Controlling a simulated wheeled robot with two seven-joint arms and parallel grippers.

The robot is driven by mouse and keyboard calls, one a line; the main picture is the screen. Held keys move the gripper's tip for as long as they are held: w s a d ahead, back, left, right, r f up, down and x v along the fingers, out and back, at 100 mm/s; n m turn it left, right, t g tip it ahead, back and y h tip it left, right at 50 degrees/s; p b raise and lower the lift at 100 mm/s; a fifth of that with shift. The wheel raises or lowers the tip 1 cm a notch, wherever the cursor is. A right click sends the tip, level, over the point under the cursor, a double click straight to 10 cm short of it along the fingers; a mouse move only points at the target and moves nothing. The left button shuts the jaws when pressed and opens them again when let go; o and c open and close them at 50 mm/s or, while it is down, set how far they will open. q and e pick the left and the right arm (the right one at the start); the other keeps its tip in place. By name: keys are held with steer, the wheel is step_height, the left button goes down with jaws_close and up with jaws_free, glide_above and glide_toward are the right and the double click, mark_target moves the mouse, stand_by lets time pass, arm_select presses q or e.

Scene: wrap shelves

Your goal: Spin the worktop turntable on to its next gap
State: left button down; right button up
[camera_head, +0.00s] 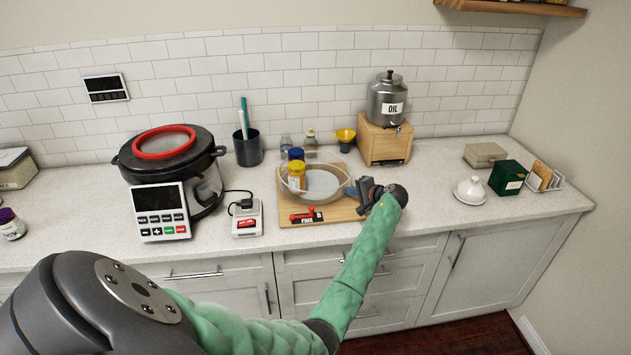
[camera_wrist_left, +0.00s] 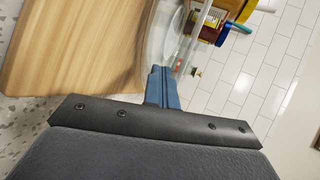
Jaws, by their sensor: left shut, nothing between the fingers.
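The turntable (camera_head: 322,192) is a round, clear-walled tray on a wooden board (camera_head: 290,212). A yellow-lidded jar (camera_head: 297,178) stands at its left side, with a blue-lidded jar (camera_head: 296,155) at its back left. The middle and right of the tray look bare. My left gripper (camera_head: 352,191) is at the tray's right rim, with its fingers shut and empty. In the left wrist view the blue fingertips (camera_wrist_left: 162,88) are close together beside the clear wall (camera_wrist_left: 200,35); I cannot tell whether they touch it. My right gripper is in neither view.
A red slider block (camera_head: 306,216) with a "FREE" label lies at the board's front edge. A steel oil urn (camera_head: 386,97) on a wooden stand is behind right. A yellow funnel (camera_head: 345,135) and small bottles stand behind. A cooker (camera_head: 170,160) is left.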

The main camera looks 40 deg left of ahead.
arm_select(q)
steer(key=shift+s+a+r+p, duration=0.1)
steer(key=shift+s+p, duration=0.4)
steer(key=shift+s, duration=0.7)
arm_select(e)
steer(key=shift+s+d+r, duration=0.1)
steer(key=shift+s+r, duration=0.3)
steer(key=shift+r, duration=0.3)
arm_select(q)
steer(key=shift+s+d+p, duration=0.1)
steer(key=shift+d+p, duration=0.25)
steer(key=shift+d, duration=0.2)
steer(key=shift+s+d, duration=0.25)
steer(key=shift+d, duration=0.9)
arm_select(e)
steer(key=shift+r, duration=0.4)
